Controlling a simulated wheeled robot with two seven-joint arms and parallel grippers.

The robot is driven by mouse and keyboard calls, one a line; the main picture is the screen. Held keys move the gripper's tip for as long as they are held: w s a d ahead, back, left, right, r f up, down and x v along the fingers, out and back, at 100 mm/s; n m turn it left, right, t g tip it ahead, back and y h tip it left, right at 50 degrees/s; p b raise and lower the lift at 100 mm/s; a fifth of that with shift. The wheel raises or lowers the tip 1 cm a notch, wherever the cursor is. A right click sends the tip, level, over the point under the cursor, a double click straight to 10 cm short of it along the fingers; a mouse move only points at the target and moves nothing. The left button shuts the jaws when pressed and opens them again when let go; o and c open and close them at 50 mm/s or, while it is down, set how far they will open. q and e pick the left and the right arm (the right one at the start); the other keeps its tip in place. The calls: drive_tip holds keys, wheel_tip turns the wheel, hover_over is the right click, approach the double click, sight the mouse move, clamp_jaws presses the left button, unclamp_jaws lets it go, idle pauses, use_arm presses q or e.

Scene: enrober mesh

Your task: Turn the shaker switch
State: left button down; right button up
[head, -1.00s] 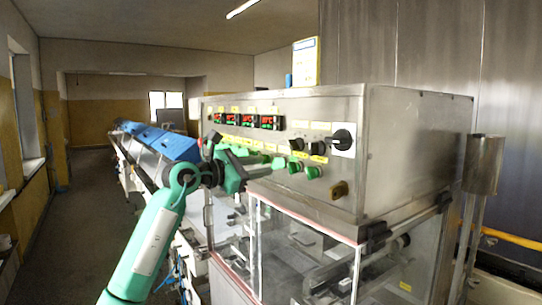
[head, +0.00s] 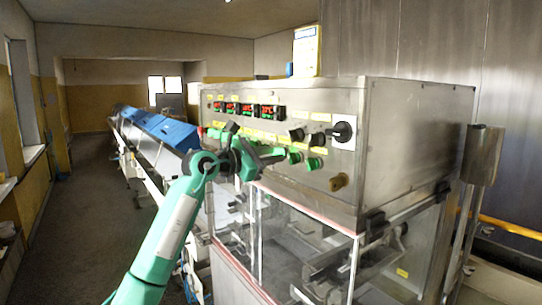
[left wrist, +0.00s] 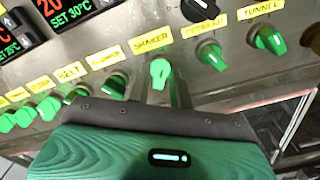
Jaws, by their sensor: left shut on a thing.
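The shaker switch (left wrist: 160,72) is a green knob with a pale pointer, below the yellow SHAKER label (left wrist: 151,41) in the left wrist view. Its pointer looks roughly upright in that view. My left gripper (left wrist: 162,85) is shut on this knob, with one finger on each side of it. My right gripper is not in view.
A tunnel knob (left wrist: 270,40) and another green knob (left wrist: 211,54) sit close on the right. The belt knob (left wrist: 76,92) and several more are on the left. A large black rotary switch (head: 342,132) and red displays (head: 248,110) share the panel.

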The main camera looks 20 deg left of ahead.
use_arm(q)
drive_tip(key=shift+n+b, duration=0.8)
drive_tip(key=shift+n, duration=5.1)
drive_tip(key=shift+r, duration=0.1)
drive_tip(key=c, duration=1.5)
unclamp_jaws()
